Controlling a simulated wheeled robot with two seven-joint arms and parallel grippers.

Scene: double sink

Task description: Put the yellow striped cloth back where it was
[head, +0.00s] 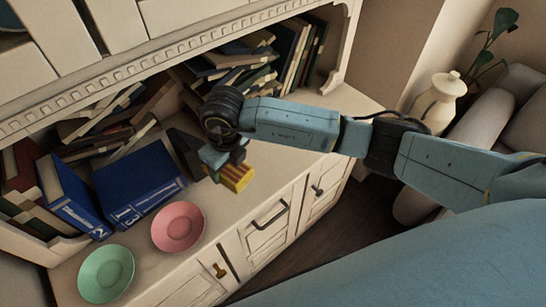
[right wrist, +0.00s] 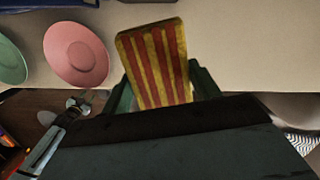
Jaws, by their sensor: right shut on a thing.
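The yellow striped cloth (head: 238,178) is a small block-like folded piece with red and yellow stripes. In the right wrist view the cloth (right wrist: 157,62) sticks out between the fingers of my right gripper (right wrist: 162,88). In the head view my right gripper (head: 224,163) is shut on it, at the cabinet's counter (head: 262,195). I cannot tell whether the cloth touches the counter.
A pink plate (head: 178,227) and a green plate (head: 106,274) lie on the counter to the left. Blue books (head: 138,187) stand behind them. More books (head: 285,55) fill the shelf. Bare counter lies right of the gripper.

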